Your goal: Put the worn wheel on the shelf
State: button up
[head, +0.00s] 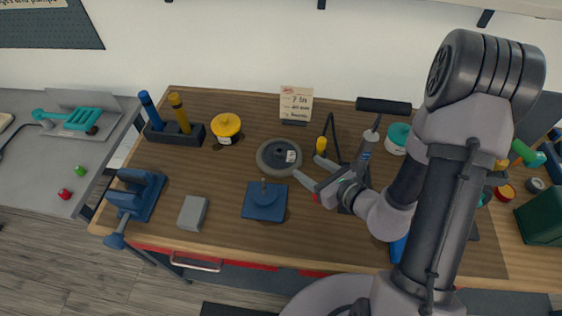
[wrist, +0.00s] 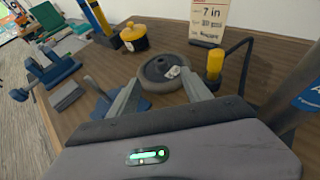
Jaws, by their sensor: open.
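The worn wheel is a dark grey disc (head: 277,157) with a small white tag, lying flat near the middle of the wooden bench top. It also shows in the wrist view (wrist: 155,76), seen between and beyond my two fingers. My gripper (head: 302,173) is open and empty, just to the right of the wheel, its fingers pointing left toward it. In the wrist view my gripper (wrist: 160,98) has its fingertips at either side of the wheel's near edge; I cannot tell whether they touch it. I cannot make out a shelf for certain.
A blue stand with a peg (head: 264,202) is in front of the wheel. A yellow-lidded jar (head: 225,127) and a sign reading "7 in" (head: 296,103) stand behind. A floor pump (head: 367,140) stands close to my gripper. A blue vise (head: 136,194) is at the left edge.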

jog(key=b, duration=0.1)
send_near(278, 149)
jog(key=shift+w+a+f, duration=0.1)
jog(key=shift+w+a, duration=0.35)
jog(key=shift+w, duration=0.1)
jog(key=b+x, duration=0.1)
jog(key=x, duration=0.4)
jog(key=shift+w+f+b, duration=0.1)
jog(key=shift+f+b, duration=0.25)
jog(key=shift+b, duration=0.05)
jog(key=shift+d, duration=0.1)
jog(key=shift+c, duration=0.5)
grip_shut()
